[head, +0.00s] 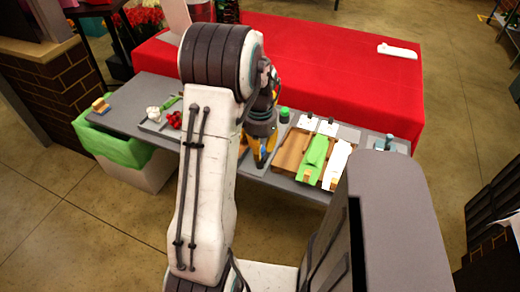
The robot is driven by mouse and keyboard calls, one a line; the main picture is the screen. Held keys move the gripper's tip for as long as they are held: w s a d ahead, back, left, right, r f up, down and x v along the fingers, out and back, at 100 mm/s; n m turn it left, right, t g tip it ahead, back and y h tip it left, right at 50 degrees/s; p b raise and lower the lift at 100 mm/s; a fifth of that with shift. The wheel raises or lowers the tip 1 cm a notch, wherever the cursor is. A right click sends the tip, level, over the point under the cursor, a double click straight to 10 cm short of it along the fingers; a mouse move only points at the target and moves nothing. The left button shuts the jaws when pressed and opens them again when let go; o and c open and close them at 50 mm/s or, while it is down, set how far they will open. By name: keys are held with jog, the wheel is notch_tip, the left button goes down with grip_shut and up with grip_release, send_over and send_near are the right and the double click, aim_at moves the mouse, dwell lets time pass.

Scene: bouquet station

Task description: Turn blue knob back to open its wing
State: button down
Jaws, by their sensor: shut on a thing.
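My gripper (260,160) points down at the grey table, just left of a wooden board (291,149). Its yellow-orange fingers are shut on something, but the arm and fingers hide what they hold. I cannot clearly make out a blue knob there. A green round knob-like thing (285,114) stands behind and right of the gripper. A green panel (315,153) and a white panel (338,163) lie right of the wooden board. A small teal-blue thing (388,142) stands near the table's right end; I cannot tell what it is.
The grey table (128,113) stands before a long red-covered table (360,80). White and red flowers (174,120) lie at left. A green-lined white bin (120,150) is below the left end. A white object (397,51) lies on the red cloth.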

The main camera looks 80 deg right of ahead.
jog(key=shift+a+f, duration=0.1)
jog(key=shift+f, duration=0.05)
dwell(0.4)
jog(key=c, duration=0.9)
grip_release()
jog(key=shift+r, duration=0.2)
notch_tip(320, 180, up, 12)
jog(key=shift+f, duration=0.15)
dwell(0.4)
